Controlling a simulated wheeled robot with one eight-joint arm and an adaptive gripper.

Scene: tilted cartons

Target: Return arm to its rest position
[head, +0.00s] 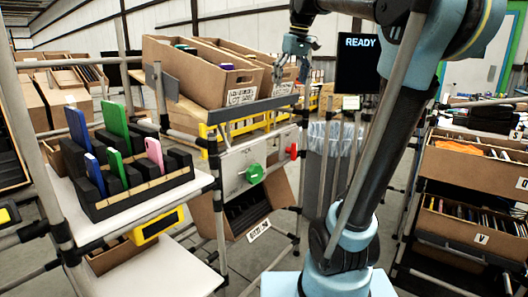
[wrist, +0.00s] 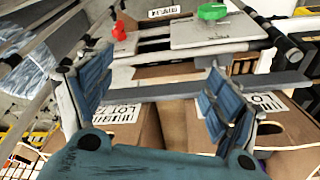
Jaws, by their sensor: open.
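My gripper (head: 293,74) hangs high at the end of my raised arm, beside the right end of the tilted cartons in the head view. The wrist view shows its two blue padded fingers spread apart, with nothing between them (wrist: 160,78). A tilted brown carton (head: 190,75) with a LOT label lies on the rack, with a second carton (head: 258,60) behind it. In the wrist view, labelled cartons (wrist: 185,125) lie beyond and below the fingers. I cannot tell the exact gap from the gripper to the cartons.
A panel (head: 262,160) with a green knob (head: 255,174) and red handle (head: 292,151) is below the cartons. A black READY screen (head: 362,62) stands near my arm. A phone holder (head: 130,185) is at left; a shelf of bins (head: 470,172) is at right.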

